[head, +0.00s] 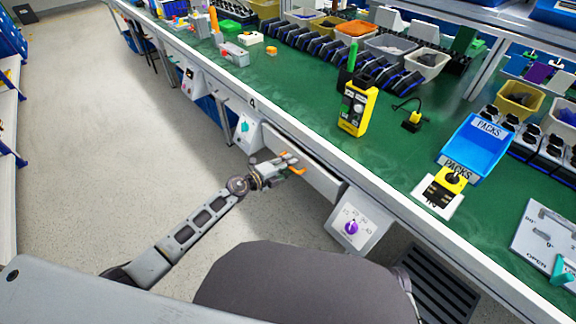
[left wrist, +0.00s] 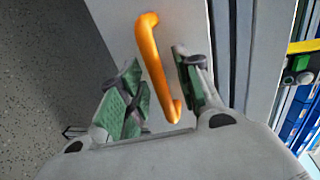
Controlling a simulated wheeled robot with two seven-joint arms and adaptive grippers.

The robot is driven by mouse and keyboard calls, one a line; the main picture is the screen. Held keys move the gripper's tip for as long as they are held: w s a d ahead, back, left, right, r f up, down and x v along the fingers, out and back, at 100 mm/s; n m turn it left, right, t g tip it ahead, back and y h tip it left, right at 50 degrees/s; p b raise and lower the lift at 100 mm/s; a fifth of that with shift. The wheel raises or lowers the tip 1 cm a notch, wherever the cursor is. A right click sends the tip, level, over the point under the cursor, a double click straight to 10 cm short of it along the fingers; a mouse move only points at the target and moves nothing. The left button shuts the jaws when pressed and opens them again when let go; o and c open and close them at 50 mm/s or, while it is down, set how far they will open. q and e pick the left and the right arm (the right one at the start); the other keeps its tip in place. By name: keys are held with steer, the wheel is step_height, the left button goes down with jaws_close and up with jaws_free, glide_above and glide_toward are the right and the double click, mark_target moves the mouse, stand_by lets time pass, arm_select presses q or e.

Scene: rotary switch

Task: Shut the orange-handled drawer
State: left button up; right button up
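The drawer (head: 318,180) is a grey-fronted unit under the edge of the green-topped bench. It seems to stand out a little from the bench. Its orange handle (head: 296,169) is a bar, seen large in the left wrist view (left wrist: 154,62). My left gripper (head: 285,168) is at the handle. In the left wrist view its green-padded fingers (left wrist: 158,90) are apart, one on each side of the bar, with gaps visible. I cannot tell whether either finger touches it. My right gripper is not in view.
A panel with a purple knob (head: 351,228) hangs right of the drawer, and one with a teal knob (head: 244,127) hangs left. On the bench stand a yellow device (head: 357,108) and a blue PACKS bin (head: 476,146). The floor (head: 120,120) at left is clear.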

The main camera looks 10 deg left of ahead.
arm_select(q)
jaws_close()
steer(key=shift+d, duration=0.1)
stand_by(0.3)
